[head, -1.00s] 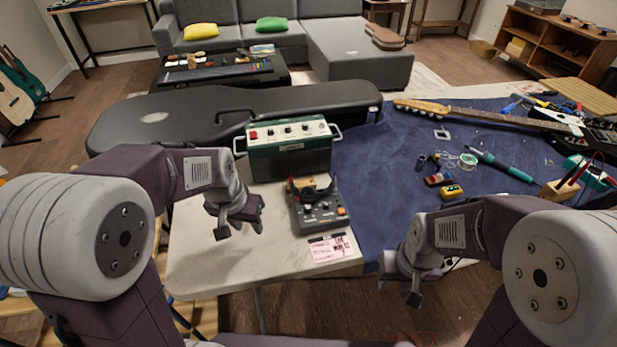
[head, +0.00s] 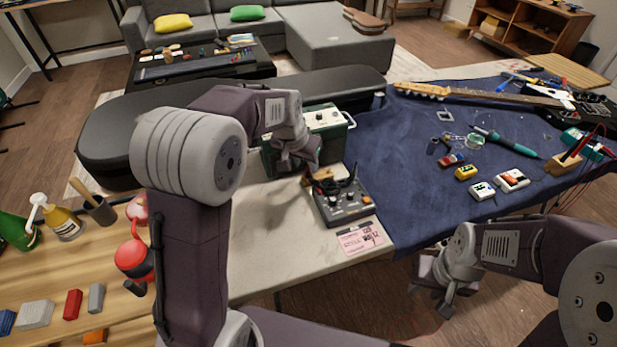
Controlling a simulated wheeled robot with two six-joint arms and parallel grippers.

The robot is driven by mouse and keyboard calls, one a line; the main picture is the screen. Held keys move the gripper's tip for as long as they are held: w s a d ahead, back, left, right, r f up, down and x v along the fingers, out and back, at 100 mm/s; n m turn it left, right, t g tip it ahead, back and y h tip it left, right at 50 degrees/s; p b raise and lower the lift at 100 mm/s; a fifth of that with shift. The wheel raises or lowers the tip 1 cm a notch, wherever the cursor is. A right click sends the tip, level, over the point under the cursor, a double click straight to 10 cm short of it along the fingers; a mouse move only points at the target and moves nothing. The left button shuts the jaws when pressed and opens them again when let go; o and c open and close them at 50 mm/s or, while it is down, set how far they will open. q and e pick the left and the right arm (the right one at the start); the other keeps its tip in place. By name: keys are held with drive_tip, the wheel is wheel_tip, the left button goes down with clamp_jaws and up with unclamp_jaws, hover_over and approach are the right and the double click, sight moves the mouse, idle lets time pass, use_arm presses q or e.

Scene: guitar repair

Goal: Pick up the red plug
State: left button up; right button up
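A grey box with knobs (head: 345,205) stands on the pale table top, with a black cable coiled on its top. A small reddish tip (head: 355,171) shows beside the cable; it may be the red plug, but it is too small to be sure. My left gripper (head: 300,168) points down just behind and left of the box, in front of the green amplifier (head: 328,122). It looks open, and nothing shows between its fingers. My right gripper (head: 430,298) is low, in front of the table's edge, open and empty.
A pink paper tag (head: 361,238) lies in front of the box. The blue cloth (head: 400,195) to the right holds small parts, a teal tool (head: 505,143) and a guitar. A wooden bench (head: 60,270) with bottles and blocks is at left.

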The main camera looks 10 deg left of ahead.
sight(307, 171)
use_arm(q)
drive_tip(key=b+x, duration=0.1)
drive_tip(key=x, duration=0.3)
drive_tip(key=shift+f, duration=0.2)
drive_tip(key=shift+w+f, duration=0.15)
drive_tip(key=shift+f, duration=0.15)
drive_tip(key=shift+r, duration=0.1)
drive_tip(key=shift+c, duration=1.2)
clamp_jaws()
